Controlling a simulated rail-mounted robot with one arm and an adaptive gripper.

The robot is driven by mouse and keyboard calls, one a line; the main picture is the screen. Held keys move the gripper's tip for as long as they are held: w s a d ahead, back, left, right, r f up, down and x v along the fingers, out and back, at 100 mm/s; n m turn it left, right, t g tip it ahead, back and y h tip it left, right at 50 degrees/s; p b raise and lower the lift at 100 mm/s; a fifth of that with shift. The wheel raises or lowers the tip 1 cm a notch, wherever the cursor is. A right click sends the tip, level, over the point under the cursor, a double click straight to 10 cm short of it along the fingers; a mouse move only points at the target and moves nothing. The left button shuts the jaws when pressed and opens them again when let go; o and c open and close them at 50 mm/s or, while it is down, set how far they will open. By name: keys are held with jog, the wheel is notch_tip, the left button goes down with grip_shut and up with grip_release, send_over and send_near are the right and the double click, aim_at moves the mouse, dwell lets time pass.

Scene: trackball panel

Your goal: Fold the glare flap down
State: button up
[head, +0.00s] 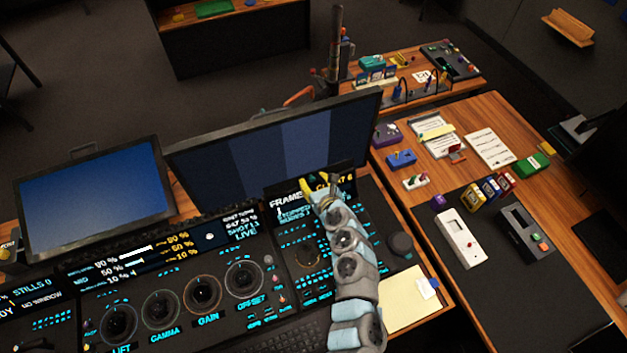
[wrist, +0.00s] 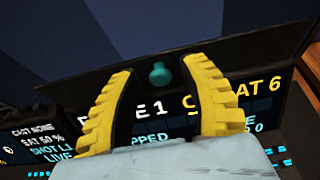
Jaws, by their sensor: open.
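The glare flap (wrist: 240,55) is a dark, thin panel standing raised along the top of a lit display in the wrist view. A teal knob (wrist: 158,72) sits on its face. My gripper (wrist: 155,66) has its yellow ribbed fingers spread, one on each side of the knob in the picture. I cannot tell whether they touch the flap. In the head view my gripper (head: 317,184) is over the display labelled FRAME (head: 287,200), and the arm hides part of it. The flap is hard to make out there.
A large monitor (head: 270,150) stands close behind the flap, and a second monitor (head: 95,195) is to its left. The console has several trackball rings (head: 202,293) to the left. A yellow notepad (head: 405,300) lies right of my arm. A side desk (head: 470,140) holds small devices.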

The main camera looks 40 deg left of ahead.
grip_shut()
jog(key=shift+s+d+f+y+b, duration=0.2)
jog(key=shift+f+y+b, duration=0.3)
jog(key=shift+b, duration=2.1)
jog(key=t+b, duration=0.1)
jog(key=b, duration=0.3)
jog(key=shift+d+f+y, duration=0.25)
jog(key=shift+f+y, duration=0.1)
jog(key=shift+y, duration=0.05)
jog(key=y+b, duration=0.1)
jog(key=b, duration=0.5)
jog(key=f+t+y+b, duration=0.1)
jog(key=b, duration=0.6)
jog(key=shift+s+d, duration=0.15)
jog(key=shift+d, duration=0.25)
jog(key=shift+y+b, duration=0.3)
jog(key=shift+b, duration=0.4)
jog(key=y+b, duration=0.1)
jog(key=b, duration=0.4)
jog(key=shift+s+d+r+t, duration=0.1)
jog(key=shift+d+t, duration=0.05)
jog(key=shift+t, duration=0.15)
jog(key=shift+o, duration=1)
grip_release()
jog(key=shift+r, duration=0.15)
